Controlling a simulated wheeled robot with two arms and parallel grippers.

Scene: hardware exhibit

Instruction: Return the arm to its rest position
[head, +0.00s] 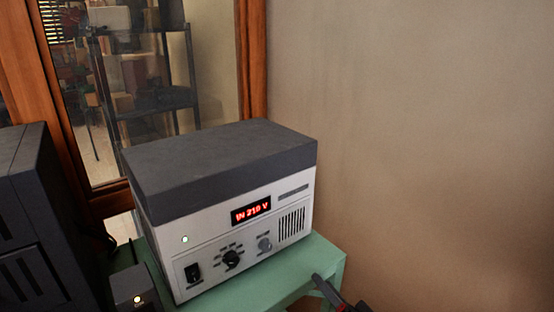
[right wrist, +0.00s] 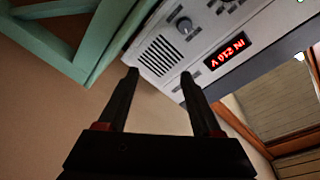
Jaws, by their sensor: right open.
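My right gripper (head: 328,288) shows at the bottom of the head view, beside the right front edge of the green table (head: 325,262). In the right wrist view its two dark fingers (right wrist: 159,76) are apart with nothing between them. They point toward the front panel of a grey and white power unit (head: 222,235), which also shows in the right wrist view (right wrist: 205,40). The gap between fingers and panel cannot be judged exactly. My left gripper is not in view.
A large dark cabinet (head: 35,215) stands at the left. A small grey box (head: 132,288) with a lit lamp sits beside the unit. A wood-framed window (head: 253,60) is behind, with a plain wall (head: 420,130) at the right. The space before that wall looks clear.

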